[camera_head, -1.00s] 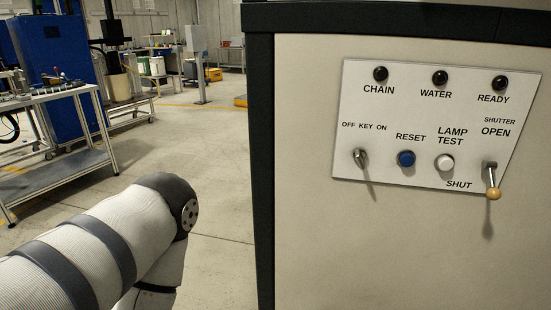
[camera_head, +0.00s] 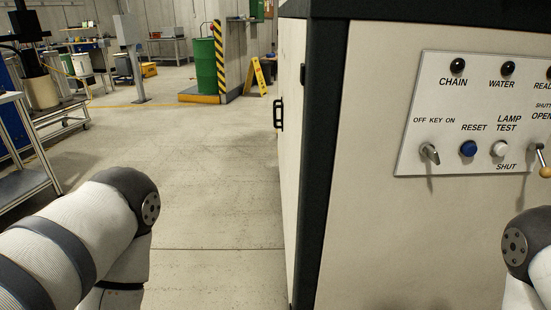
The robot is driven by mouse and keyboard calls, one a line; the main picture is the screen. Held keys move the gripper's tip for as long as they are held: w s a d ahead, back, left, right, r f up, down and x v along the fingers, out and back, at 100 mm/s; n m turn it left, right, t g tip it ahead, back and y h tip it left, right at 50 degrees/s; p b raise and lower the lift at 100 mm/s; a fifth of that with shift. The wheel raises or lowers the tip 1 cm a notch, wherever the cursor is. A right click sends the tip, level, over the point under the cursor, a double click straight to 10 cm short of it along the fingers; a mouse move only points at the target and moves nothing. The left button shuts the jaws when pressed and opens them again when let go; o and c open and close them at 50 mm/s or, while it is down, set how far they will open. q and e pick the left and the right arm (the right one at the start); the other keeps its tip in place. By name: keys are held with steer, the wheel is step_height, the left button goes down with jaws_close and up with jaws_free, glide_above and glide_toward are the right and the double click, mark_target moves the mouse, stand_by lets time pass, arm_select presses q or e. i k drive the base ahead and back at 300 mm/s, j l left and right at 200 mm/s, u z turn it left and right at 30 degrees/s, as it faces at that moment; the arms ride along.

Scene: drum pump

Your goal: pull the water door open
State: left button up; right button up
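A large beige cabinet (camera_head: 400,240) with dark edges fills the right side. Its left side face (camera_head: 291,80) shows at a steep angle and carries a black handle (camera_head: 279,114). No label is visible there, so I cannot tell whether this is the water door. No open gap shows on that face. My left arm comes in at the lower left and part of my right arm shows at the lower right edge. Both grippers are out of view.
A control panel (camera_head: 475,165) on the cabinet front has lamps, a key switch, buttons and a shutter lever (camera_head: 543,160). Clear floor (camera_head: 210,200) lies left of the cabinet. A green drum (camera_head: 204,66) and yellow floor sign (camera_head: 262,76) stand farther back. A cart (camera_head: 25,185) stands left.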

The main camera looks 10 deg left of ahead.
mark_target(295, 29)
steer(key=j+z, duration=0.2)
steer(key=j, duration=0.9)
steer(key=i+j+z, duration=0.2)
steer(key=i+j, duration=0.2)
steer(key=j, duration=0.2)
steer(key=i+j+z, duration=0.2)
steer(key=i+j, duration=0.15)
steer(key=j, duration=0.3)
steer(key=i+j+z, duration=0.25)
steer(key=j, duration=0.4)
steer(key=i, duration=0.1)
